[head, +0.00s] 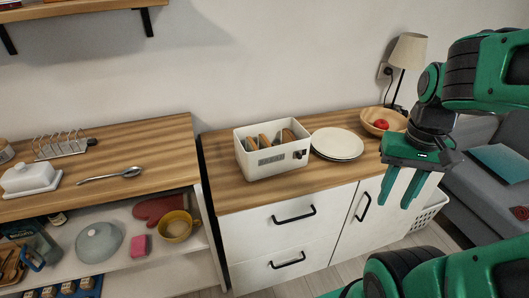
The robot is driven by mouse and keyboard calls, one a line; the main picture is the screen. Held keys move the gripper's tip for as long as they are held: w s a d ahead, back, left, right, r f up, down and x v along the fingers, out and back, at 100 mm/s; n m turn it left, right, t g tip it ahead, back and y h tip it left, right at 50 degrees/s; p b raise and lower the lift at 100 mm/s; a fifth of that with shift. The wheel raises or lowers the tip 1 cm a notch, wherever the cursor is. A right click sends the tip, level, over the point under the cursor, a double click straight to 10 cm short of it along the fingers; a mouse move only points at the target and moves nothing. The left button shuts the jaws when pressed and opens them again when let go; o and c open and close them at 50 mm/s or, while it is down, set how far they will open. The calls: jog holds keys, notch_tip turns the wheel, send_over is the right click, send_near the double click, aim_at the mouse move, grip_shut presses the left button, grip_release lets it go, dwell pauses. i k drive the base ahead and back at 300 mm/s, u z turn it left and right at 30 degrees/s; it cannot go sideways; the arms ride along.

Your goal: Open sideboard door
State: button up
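The sideboard (262,229) is white with a wooden top and stands in the middle of the head view. Its door (343,231) is on the right side and looks closed, with a black slanted bar handle (364,206) near its upper middle. Two drawers with black handles (294,214) are to its left. My gripper (398,203) hangs in front of the door's right part, fingers pointing down, to the right of the door handle and apart from it in the picture. Its two fingers are spread with nothing between them. The depth gap to the door is hard to tell.
A toaster (262,160), plates (337,143), a fruit bowl (371,121) and a lamp (405,55) stand on the sideboard. A white basket (432,209) and a grey sofa (487,197) are to the right. An open shelf unit (150,150) is at the left.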

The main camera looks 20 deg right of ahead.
aim_at(368, 226)
jog(key=z, duration=3.25)
jog(key=k, duration=0.35)
jog(key=u, duration=1.45)
